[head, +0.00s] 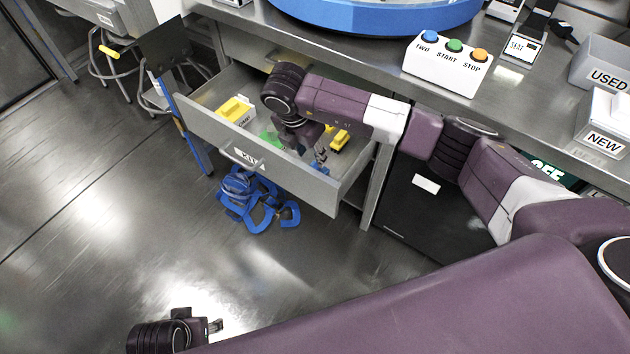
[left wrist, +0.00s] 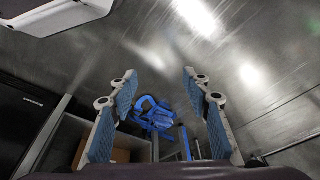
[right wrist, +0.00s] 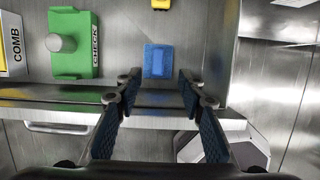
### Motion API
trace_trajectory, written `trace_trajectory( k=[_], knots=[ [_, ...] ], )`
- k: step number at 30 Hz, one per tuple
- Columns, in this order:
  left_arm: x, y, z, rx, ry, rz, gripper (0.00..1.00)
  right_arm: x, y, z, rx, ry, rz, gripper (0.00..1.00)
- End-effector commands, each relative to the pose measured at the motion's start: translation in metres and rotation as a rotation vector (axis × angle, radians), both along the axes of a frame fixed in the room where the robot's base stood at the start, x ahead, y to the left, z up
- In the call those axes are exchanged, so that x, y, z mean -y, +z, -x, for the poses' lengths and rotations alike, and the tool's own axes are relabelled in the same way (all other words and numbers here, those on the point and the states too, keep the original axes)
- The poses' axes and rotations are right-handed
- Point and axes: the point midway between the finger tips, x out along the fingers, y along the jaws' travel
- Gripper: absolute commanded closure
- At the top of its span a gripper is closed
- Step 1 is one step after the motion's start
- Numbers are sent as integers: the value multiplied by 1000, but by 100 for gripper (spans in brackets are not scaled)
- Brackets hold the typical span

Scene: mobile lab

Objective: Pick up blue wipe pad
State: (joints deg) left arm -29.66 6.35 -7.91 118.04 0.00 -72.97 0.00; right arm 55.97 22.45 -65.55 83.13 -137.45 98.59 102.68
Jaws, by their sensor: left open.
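The blue wipe pad (right wrist: 158,62) lies flat on the drawer floor in the right wrist view, just beyond the fingertips and roughly centred between them. My right gripper (right wrist: 159,78) is open and empty, with its fingers on either side of the line to the pad. In the head view my right gripper (head: 319,156) reaches down into the open drawer (head: 213,126); the pad is hard to tell from the fingers there. My left gripper (head: 214,326) is over the floor at the lower left, away from the drawer. In the left wrist view my left gripper (left wrist: 159,78) is open and empty.
The drawer also holds a green block (right wrist: 75,45), a yellow piece (head: 341,139) and a white-and-yellow box (head: 236,111). The drawer's front wall (right wrist: 160,118) runs beneath the right fingers. A blue strap bundle (head: 250,195) lies below the drawer. A button box (head: 445,64) stands on the counter.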

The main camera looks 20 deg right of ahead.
Motion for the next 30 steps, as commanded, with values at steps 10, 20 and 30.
trace_trajectory(
  k=[10,20,30],
  knots=[
    [-1,24,-1,15,2,0,56,6,-32,-5,-2,-1,0,64],
    [-2,59,3,35,4,1,56,14,-74,-15,-2,-1,0,64],
    [-2,65,5,36,6,1,56,15,-79,-17,0,1,-1,66]
  ],
)
